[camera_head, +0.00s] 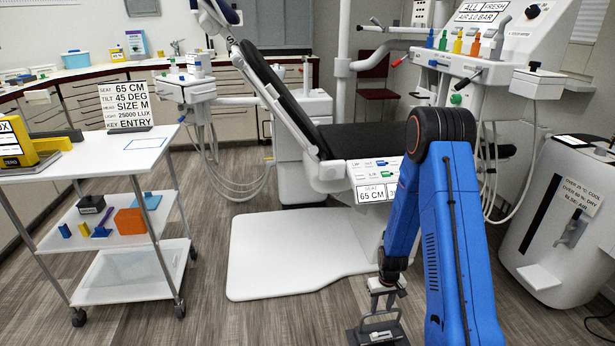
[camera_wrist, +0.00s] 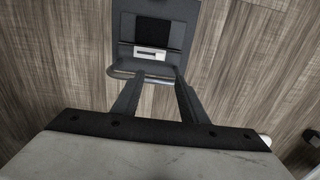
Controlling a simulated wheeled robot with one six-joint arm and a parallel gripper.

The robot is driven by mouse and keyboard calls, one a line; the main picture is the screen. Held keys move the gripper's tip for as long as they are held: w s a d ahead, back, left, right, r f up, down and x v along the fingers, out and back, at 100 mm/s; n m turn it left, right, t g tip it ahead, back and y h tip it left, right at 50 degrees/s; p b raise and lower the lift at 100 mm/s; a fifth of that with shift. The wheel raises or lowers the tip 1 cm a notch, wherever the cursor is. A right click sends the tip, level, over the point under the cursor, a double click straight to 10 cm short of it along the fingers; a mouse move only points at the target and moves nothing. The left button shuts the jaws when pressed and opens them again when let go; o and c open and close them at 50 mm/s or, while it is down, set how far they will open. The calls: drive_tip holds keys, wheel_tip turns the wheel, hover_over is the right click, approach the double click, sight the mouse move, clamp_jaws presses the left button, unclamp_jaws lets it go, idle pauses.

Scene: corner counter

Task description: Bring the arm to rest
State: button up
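My blue arm (camera_head: 447,230) is bent, with its elbow raised and the forearm running down to the left. My gripper (camera_head: 381,315) points down low over the floor, in front of the chair's white base plate. A dark grey plate-like part with a bar lies just beyond the fingertips. I cannot tell whether the bar touches them or whether the part is mine.
The dental chair (camera_head: 350,141) and its white base plate (camera_head: 290,255) stand ahead. A white cart (camera_head: 95,155) with small items is at left. A white cylindrical unit (camera_head: 560,215) stands at right. Wooden floor (camera_head: 215,190) is open between cart and chair.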

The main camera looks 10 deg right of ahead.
drive_tip(key=s+a+r+t, duration=0.1)
drive_tip(key=s+a+r, duration=0.1)
drive_tip(key=r, duration=0.9)
drive_tip(key=s+a+r+t, duration=0.1)
drive_tip(key=s+r, duration=0.1)
drive_tip(key=r, duration=0.8)
drive_tip(key=s+a+r, duration=0.2)
drive_tip(key=r, duration=0.9)
drive_tip(key=s+a+r+t, duration=0.1)
drive_tip(key=s+a+r, duration=0.1)
drive_tip(key=s+r, duration=0.6)
drive_tip(key=s+a+r+t, duration=0.1)
drive_tip(key=s+a+r, duration=0.1)
drive_tip(key=s+r, duration=0.7)
drive_tip(key=s, duration=0.7)
drive_tip(key=shift+s+t, duration=0.15)
drive_tip(key=shift+t, duration=0.25)
